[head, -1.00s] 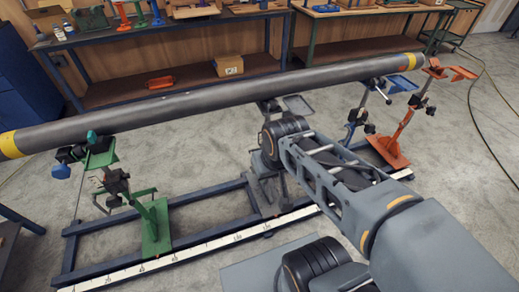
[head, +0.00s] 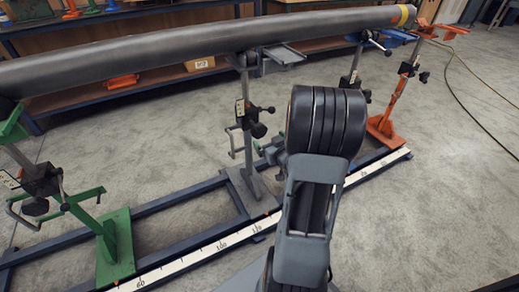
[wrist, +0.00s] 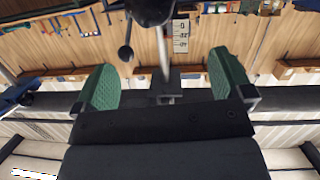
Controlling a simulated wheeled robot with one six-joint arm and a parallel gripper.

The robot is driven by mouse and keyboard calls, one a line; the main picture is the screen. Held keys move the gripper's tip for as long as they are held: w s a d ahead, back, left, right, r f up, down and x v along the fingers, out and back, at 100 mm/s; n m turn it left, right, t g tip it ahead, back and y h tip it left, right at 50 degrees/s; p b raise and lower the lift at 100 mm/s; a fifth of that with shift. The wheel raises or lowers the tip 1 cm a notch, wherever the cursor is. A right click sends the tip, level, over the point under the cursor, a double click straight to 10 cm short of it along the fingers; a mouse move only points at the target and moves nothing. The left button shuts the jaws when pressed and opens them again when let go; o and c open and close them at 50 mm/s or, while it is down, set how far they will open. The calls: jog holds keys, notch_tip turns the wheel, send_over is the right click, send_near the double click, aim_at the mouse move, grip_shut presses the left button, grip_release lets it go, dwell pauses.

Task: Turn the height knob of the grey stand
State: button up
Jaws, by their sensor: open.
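The grey stand (head: 246,172) stands on the blue floor frame, left of my arm in the head view, with its post under the pipe (head: 160,42). A round black knob (head: 258,130) sits on the right of its clamp block, beside a small ball-ended lever (head: 268,109). In the wrist view a large dark round knob (wrist: 150,8) is cut off by the top edge, with a ball-ended lever (wrist: 126,53) below it. My gripper (wrist: 165,85) is open, its green pads wide apart and nothing between them touching.
A green stand (head: 115,245) is at the left and an orange stand (head: 385,127) at the right. A white scale strip (head: 225,240) runs along the frame.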

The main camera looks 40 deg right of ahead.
jog(key=t+b, duration=0.2)
jog(key=b, duration=0.1)
send_near(260, 134)
jog(key=w+b, duration=0.1)
jog(key=w, duration=0.2)
jog(key=w+d+b, duration=0.1)
jog(key=w, duration=0.3)
jog(key=w+d+b, duration=0.1)
jog(key=w, duration=0.3)
jog(key=shift+c, duration=0.2)
jog(key=c, duration=0.9)
